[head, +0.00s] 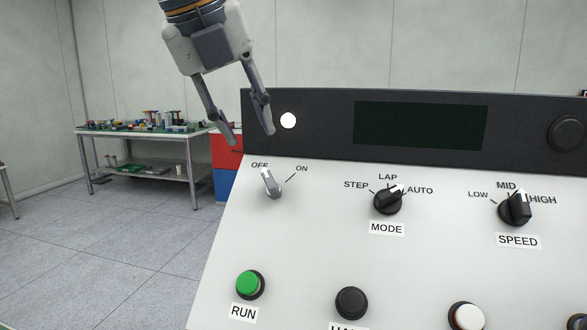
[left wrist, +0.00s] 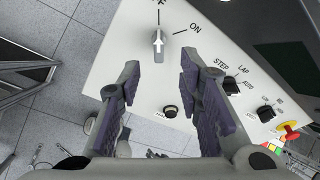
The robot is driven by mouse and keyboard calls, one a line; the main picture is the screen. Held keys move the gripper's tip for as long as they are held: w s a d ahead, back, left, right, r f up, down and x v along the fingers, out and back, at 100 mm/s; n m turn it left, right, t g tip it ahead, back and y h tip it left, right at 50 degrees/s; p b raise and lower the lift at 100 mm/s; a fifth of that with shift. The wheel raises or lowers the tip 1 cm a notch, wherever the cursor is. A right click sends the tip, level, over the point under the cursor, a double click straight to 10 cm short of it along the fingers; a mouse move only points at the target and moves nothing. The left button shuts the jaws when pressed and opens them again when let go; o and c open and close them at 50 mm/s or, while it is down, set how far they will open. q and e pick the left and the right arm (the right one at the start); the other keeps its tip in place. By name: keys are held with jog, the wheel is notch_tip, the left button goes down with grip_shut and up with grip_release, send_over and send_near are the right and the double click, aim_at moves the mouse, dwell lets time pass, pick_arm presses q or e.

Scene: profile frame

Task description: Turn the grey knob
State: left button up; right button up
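The grey knob (head: 271,184) is on the sloping white panel (head: 325,225), at its upper left. Its white pointer is toward the OFF mark, with the ON mark to its right. It also shows in the left wrist view (left wrist: 159,45), beyond the fingertips and roughly between their lines. My left gripper (head: 250,137) is open and empty, above the knob and apart from it in the head view. Its two spread fingers show in the left wrist view (left wrist: 157,85). My right gripper is in neither view.
Right of the grey knob are the black MODE knob (head: 388,202) and SPEED knob (head: 515,210). Below it are the green RUN button (head: 250,284) and a black button (head: 351,302). A dark upright strip with a white lamp (head: 288,120) and screen (head: 420,125) stands behind.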

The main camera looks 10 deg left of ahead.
aim_at(266, 175)
pick_arm(q)
jog(key=b+x, duration=0.1)
jog(key=x, duration=1)
jog(key=shift+s+f+b, duration=0.15)
jog(key=shift+s+b, duration=0.05)
jog(key=shift+b, duration=0.1)
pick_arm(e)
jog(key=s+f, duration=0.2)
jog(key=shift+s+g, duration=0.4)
pick_arm(q)
grip_shut()
